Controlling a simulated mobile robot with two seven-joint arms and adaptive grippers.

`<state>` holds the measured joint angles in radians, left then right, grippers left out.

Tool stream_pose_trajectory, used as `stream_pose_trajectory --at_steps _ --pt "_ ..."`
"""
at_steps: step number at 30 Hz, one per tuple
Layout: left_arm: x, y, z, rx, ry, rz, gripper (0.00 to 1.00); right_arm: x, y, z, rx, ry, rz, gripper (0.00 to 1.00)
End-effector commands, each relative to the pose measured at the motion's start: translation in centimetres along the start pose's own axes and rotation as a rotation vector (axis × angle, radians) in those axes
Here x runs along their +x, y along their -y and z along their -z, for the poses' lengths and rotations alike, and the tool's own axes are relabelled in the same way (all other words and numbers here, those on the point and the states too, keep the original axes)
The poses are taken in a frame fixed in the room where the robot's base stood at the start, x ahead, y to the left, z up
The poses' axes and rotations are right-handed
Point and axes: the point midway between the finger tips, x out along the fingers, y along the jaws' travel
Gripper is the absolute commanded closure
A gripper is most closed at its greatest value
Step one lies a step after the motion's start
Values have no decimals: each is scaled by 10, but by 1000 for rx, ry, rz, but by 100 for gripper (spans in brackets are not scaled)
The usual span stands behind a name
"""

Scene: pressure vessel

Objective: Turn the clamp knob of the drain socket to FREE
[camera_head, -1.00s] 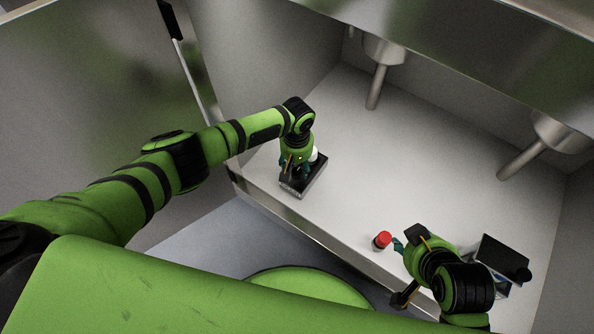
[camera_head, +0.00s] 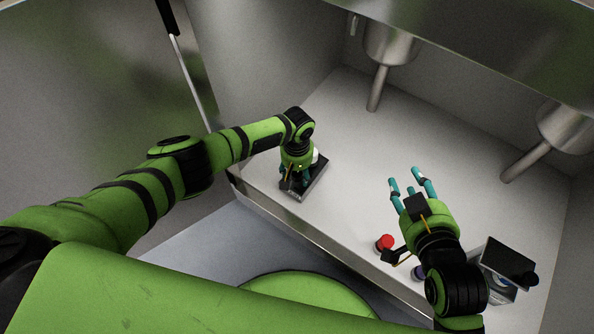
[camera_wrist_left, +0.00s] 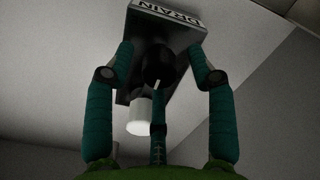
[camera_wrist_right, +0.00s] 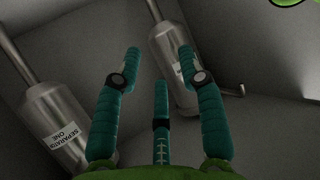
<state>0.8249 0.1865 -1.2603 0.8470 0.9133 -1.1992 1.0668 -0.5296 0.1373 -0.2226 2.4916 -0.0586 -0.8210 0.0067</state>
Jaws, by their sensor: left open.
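The drain socket (camera_head: 318,186) is a dark box at the left front of the white work surface. In the left wrist view its plate (camera_wrist_left: 168,20) reads DRAIN. A black clamp knob (camera_wrist_left: 158,62) with a white pointer mark sits on it, beside a white cylinder (camera_wrist_left: 140,116). My left gripper (camera_head: 294,182) is over the socket, its teal fingers spread around the knob; I cannot tell whether they touch it. The pointer's setting, and any FREE marking, cannot be read. My right gripper (camera_head: 404,177) is open and empty above the surface at the right.
A red-capped item (camera_head: 384,242) stands near the front edge, close to my right wrist. A box with a black top (camera_head: 508,261) is at the right. Two metal vessels (camera_head: 388,45) (camera_head: 563,128) with pipes hang at the back. The middle of the surface is clear.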

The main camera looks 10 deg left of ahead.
Motion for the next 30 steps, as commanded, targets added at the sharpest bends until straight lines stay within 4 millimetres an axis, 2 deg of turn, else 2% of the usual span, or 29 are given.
stream_pose_trajectory --at_steps 1,4,5,15,23,30 --pt "0 0 0 0 0 0 52 0 0 0 0 0 0 60" --pt "0 0 0 0 0 0 92 0 0 0 0 1 0 60" --pt "0 0 0 0 0 0 100 0 0 0 0 1 0 60" --pt "0 0 -1 18 1 0 100 -1 -1 -4 1 24 0 60" --pt "0 0 -2 137 4 0 100 -12 -9 -47 16 244 -15 60" --pt "0 0 -2 344 5 -1 100 -31 -15 -87 33 457 -25 60"
